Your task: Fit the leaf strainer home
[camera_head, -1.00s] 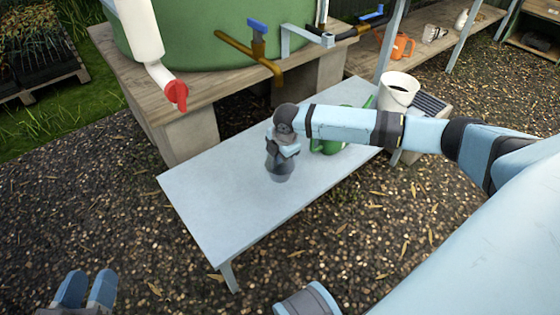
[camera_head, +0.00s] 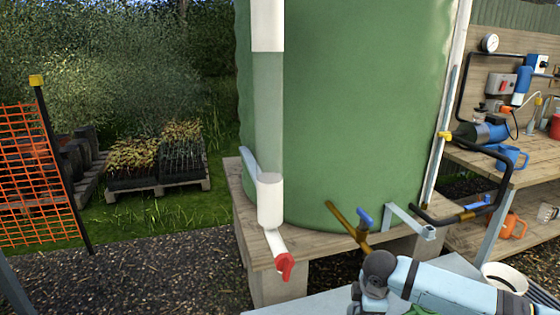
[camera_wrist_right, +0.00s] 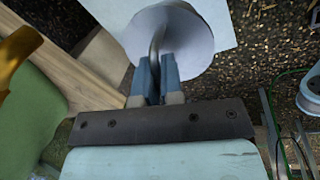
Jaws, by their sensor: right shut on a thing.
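My right gripper (camera_wrist_right: 157,72) is shut on the curved grey handle of a pale, round, cone-like piece (camera_wrist_right: 192,38). This looks like the leaf strainer, though its mesh cannot be made out. In the head view my right wrist (camera_head: 376,272) is low over the pale table (camera_head: 290,310); its fingers and the held piece are hidden or out of frame there. A white pipe (camera_head: 268,25) runs down the front left of the green tank, with a see-through section (camera_head: 268,110), a white lower cup (camera_head: 270,200) and a red-handled valve (camera_head: 284,266). My left gripper is out of view.
The green tank (camera_head: 350,110) stands on a wooden platform (camera_head: 240,205). A brass tap with a blue lever (camera_head: 363,218) and a grey bracket (camera_head: 408,220) jut out front. A white bucket (camera_head: 505,278) and a cluttered bench stand right. Gravel is clear at left.

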